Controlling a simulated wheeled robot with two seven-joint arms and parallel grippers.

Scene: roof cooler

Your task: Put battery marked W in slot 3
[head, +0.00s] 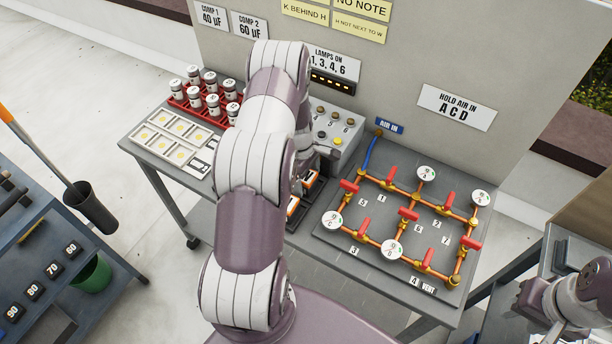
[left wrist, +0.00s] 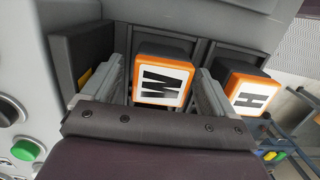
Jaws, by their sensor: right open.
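The battery marked W (left wrist: 163,78), an orange-edged block with a white label, sits between the two fingers of my left gripper (left wrist: 165,90). In the head view my left arm hides most of the left gripper and part of the dark battery holder (head: 318,196). An orange-edged battery (head: 310,180) shows there, its letter unreadable. I cannot read slot numbers. My right gripper (head: 530,300) is open and empty at the lower right.
A lamp and button box (head: 338,125) stands behind the holder. Right of it is a pipe board (head: 350,250) with red valves and gauges. A side bench (head: 40,270) is at the left.

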